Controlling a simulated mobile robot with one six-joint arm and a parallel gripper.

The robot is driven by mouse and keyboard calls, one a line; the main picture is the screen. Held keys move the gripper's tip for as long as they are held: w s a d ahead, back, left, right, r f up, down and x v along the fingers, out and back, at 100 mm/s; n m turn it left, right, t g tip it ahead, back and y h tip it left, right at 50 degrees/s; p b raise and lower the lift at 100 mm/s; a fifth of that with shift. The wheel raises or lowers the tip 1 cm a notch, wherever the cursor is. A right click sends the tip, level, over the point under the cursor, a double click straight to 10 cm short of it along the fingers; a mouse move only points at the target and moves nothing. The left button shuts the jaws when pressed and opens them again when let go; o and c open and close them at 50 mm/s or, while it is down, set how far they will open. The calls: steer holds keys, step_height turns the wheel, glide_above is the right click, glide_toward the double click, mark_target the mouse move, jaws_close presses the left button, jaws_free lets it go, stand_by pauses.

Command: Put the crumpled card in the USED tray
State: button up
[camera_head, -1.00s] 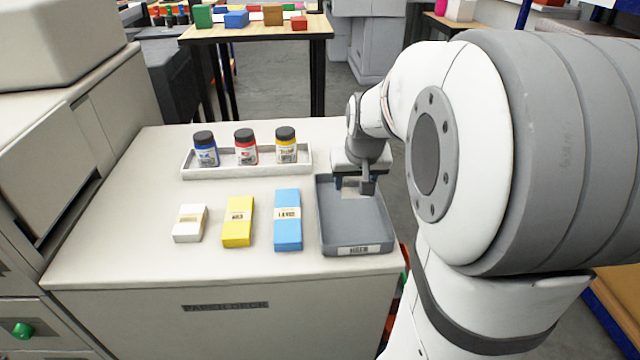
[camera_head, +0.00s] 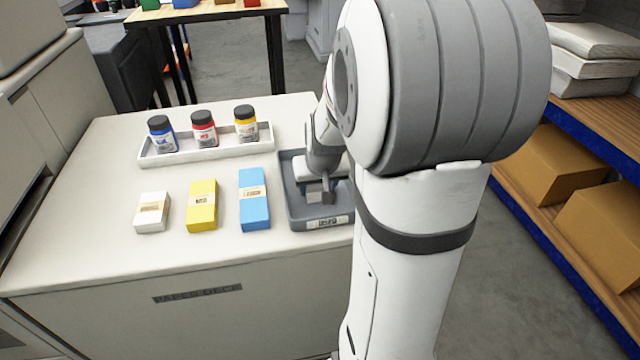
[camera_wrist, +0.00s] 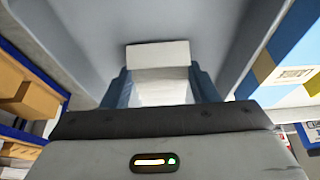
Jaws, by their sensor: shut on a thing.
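The grey tray (camera_head: 290,195) stands at the right end of the cabinet top, with a white label on its front wall whose text I cannot read surely. My gripper (camera_head: 318,196) is low over the inside of this tray. In the wrist view, my gripper (camera_wrist: 160,88) is shut on a pale card (camera_wrist: 158,55), which sticks out beyond the fingertips. The grey tray surface (camera_wrist: 85,30) fills the background there. Whether the card touches the tray floor I cannot tell. My arm hides the tray's right side in the head view.
Left of the tray lie a blue pack (camera_head: 254,205), a yellow pack (camera_head: 202,213) and a white pack (camera_head: 152,218). Behind them a white tray (camera_head: 185,154) holds blue, red and yellow bottles. Shelves with boxes (camera_head: 575,155) stand at the right.

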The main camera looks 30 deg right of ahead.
steer(key=o, duration=0.9)
steer(key=shift+f, duration=0.1)
steer(key=shift+o, duration=0.2)
steer(key=shift+r+p, duration=0.3)
steer(key=shift+r, duration=0.1)
steer(key=p+v, duration=0.2)
steer(key=v, duration=0.9)
steer(key=s+a+f+n+g+y, duration=0.1)
steer(key=s+a+f+n+g, duration=0.1)
steer(key=s+a, duration=1)
steer(key=shift+a+f+n, duration=0.3)
steer(key=shift+f+n, duration=0.3)
steer(key=shift+f, duration=0.1)
